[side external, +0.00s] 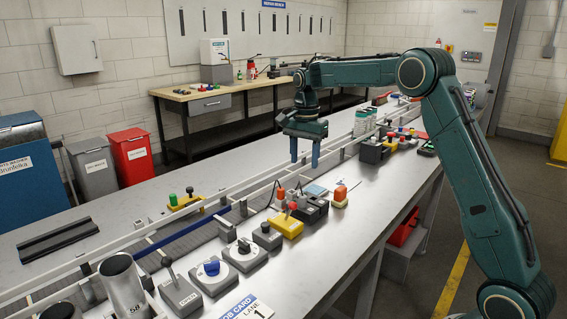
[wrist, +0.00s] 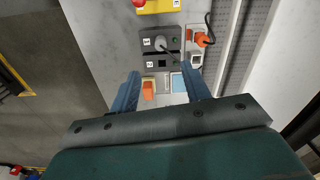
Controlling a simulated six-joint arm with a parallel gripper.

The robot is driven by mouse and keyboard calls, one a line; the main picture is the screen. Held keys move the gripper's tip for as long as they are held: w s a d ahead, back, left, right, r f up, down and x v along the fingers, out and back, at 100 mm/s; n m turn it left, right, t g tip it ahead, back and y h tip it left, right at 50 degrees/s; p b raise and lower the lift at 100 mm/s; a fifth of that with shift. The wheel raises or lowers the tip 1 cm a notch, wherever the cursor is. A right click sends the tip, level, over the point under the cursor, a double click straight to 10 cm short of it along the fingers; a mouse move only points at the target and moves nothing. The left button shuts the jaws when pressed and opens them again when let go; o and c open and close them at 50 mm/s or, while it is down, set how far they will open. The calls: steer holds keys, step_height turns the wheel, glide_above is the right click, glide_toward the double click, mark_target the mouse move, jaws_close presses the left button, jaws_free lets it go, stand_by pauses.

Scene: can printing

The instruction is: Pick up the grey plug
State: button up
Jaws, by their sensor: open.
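The grey plug (wrist: 161,43) shows in the wrist view. In the side view the socket block (side external: 308,213) stands on the bench beside the conveyor, and the plug is too small to tell apart there. My gripper (side external: 304,165) is open and empty above the bench, fingers pointing down, clear of the block. In the wrist view my gripper (wrist: 160,72) has its fingers on either side, below the plug in the picture.
An orange plug (wrist: 202,40) with a black cable is close to the right of the block. A yellow box (side external: 286,227) stands nearer the camera.

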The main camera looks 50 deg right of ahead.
glide_above(303, 196)
step_height(303, 196, down, 7)
steer(key=shift+f, duration=0.15)
steer(key=shift+f, duration=2.6)
jaws_close()
